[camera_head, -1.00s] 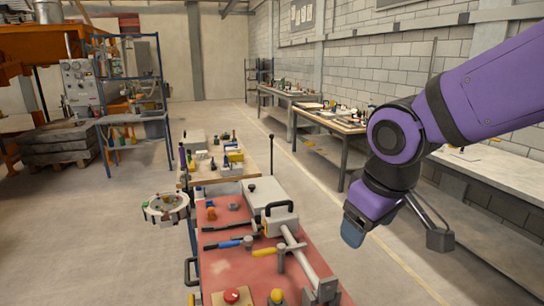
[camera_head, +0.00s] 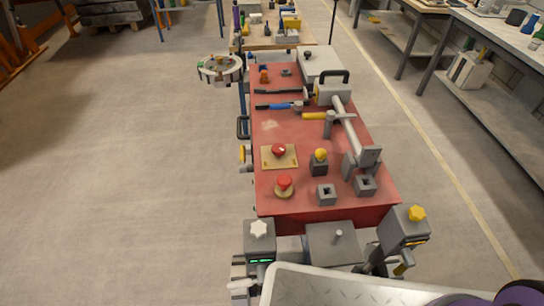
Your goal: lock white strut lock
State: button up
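A white star-shaped knob (camera_head: 258,229) sits on top of a grey box at the near left corner of the red bench, in the lower middle of the view. A white lever (camera_head: 243,284) sticks out to the left below that box. I cannot tell for certain which of these white parts is the strut lock. A matching yellow star-shaped knob (camera_head: 416,213) sits on a tilted grey box at the near right corner. My gripper is out of view; only purple parts of my arm show at the bottom right edge.
The red bench (camera_head: 285,215) carries red buttons (camera_head: 284,182), a yellow knob (camera_head: 320,155), grey sockets (camera_head: 326,194) and levers. A grey tray (camera_head: 330,287) lies in front, at the bottom. A round fixture (camera_head: 220,68) stands at the upper left. The floor on the left is clear.

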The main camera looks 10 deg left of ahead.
aim_at(246, 283)
jog(key=k+u, duration=0.2)
jog(key=u, duration=0.15)
jog(key=k+u, duration=0.15)
jog(key=u, duration=0.2)
jog(key=k+j+u, duration=0.15)
jog(key=u, duration=0.15)
